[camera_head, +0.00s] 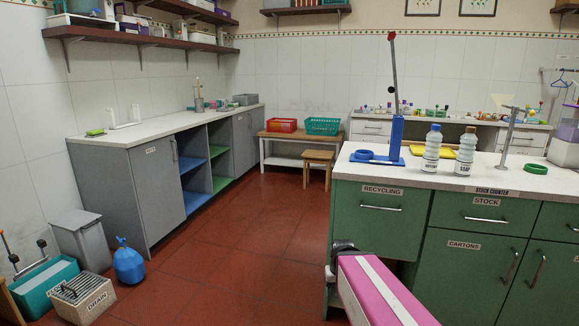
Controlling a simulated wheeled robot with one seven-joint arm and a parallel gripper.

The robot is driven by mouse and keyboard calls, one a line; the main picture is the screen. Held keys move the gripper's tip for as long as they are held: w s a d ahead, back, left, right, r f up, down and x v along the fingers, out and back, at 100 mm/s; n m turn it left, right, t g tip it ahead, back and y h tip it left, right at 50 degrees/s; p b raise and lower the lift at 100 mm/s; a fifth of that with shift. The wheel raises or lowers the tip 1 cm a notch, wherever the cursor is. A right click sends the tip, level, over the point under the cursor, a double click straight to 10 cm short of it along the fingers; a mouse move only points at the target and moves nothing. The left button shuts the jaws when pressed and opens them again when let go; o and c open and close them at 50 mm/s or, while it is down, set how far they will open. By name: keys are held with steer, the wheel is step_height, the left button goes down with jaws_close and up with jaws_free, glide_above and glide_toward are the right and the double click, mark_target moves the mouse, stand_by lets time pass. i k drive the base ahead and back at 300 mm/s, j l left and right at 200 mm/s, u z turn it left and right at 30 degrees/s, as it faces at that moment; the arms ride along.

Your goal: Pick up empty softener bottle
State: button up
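Two clear bottles with labels stand upright near the front of the stock counter at right. One bottle with a blue cap (432,150) stands on the left. The other bottle with a brown cap (466,152) stands beside it on the right. Part of my pink arm with a white stripe shows at the bottom, in front of the green cabinet and below the bottles. No gripper fingers can be made out.
Red floor (225,250) is open left of the counter. A blue bag (129,264) and bins stand at far left.

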mark_target(429, 161)
steer(key=l+u, duration=0.1)
steer(key=l, duration=0.4)
steer(key=k+l, duration=0.1)
steer(key=l, duration=0.4)
steer(key=k+l+u, duration=0.15)
steer(key=l, duration=0.9)
steer(key=k+l+u, duration=0.15)
steer(key=l, duration=0.3)
